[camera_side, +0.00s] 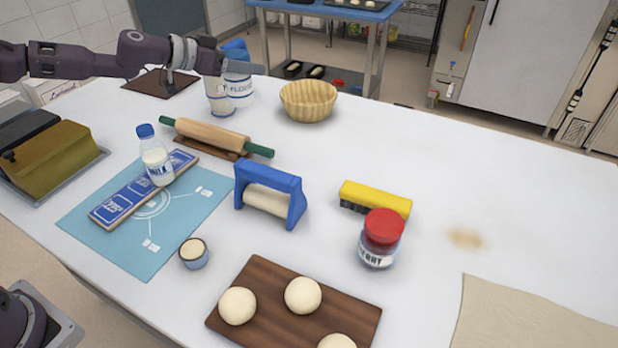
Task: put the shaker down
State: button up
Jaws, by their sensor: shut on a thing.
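My gripper (242,67) is at the upper left, above the far part of the white table, its fingers pointing right. It is shut on the shaker (217,98), a pale, whitish container that hangs upright below the fingers. The fingers hide the shaker's top. A flour jar (239,88) with a blue lid stands right behind and beside it, overlapping it in the picture. I cannot tell whether the shaker's base touches the table (330,150).
A ribbed basket (308,100) stands right of the shaker; a rolling pin (215,136) lies nearer. A milk bottle (156,160), blue roller (268,195), yellow brush (375,199), red-lidded jar (381,240) and dough board (262,282) are nearer. The right table area is mostly clear.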

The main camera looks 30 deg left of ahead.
jog(key=s+d+r+m+g+h, duration=0.2)
jog(key=d+m+g, duration=0.1)
jog(key=d, duration=0.4)
jog(key=s+d+r+m+g+h, duration=0.3)
jog(key=d+m, duration=0.1)
jog(key=d, duration=0.4)
jog(key=s+d+r+m+g+h, duration=0.2)
jog(key=d+m+g, duration=0.1)
jog(key=d, duration=0.4)
jog(key=shift+g, duration=0.3)
notch_tip(320, 180, down, 21)
jog(key=shift+s+r, duration=0.15)
jog(key=o, duration=1.6)
